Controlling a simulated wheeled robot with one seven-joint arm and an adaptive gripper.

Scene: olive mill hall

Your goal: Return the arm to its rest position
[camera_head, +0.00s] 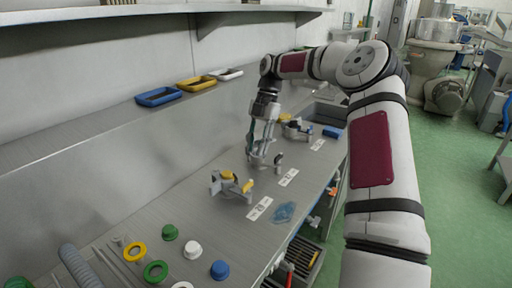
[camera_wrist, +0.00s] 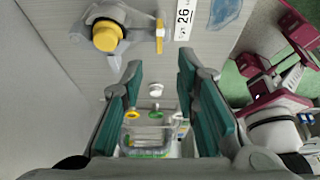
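My gripper (camera_head: 263,157) hangs fingers-down over the far half of the steel bench in the head view, with my arm reaching out from the right. In the wrist view my gripper (camera_wrist: 161,66) has its two teal-padded fingers wide apart, with nothing held between them. A grey clamp-like fixture with a yellow cap (camera_head: 226,183) stands on the bench nearer than my gripper. A similar yellow-capped fixture (camera_wrist: 108,35) shows at the upper left of the wrist view. In the head view my gripper partly hides another fixture (camera_head: 294,128) behind it.
The steel bench (camera_head: 160,212) holds green, white, yellow and blue caps and rings at the near end, and a blue translucent piece (camera_head: 284,212). Blue, yellow and white trays (camera_head: 158,97) sit on a ledge at the left. Green floor (camera_head: 455,185) is open at the right.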

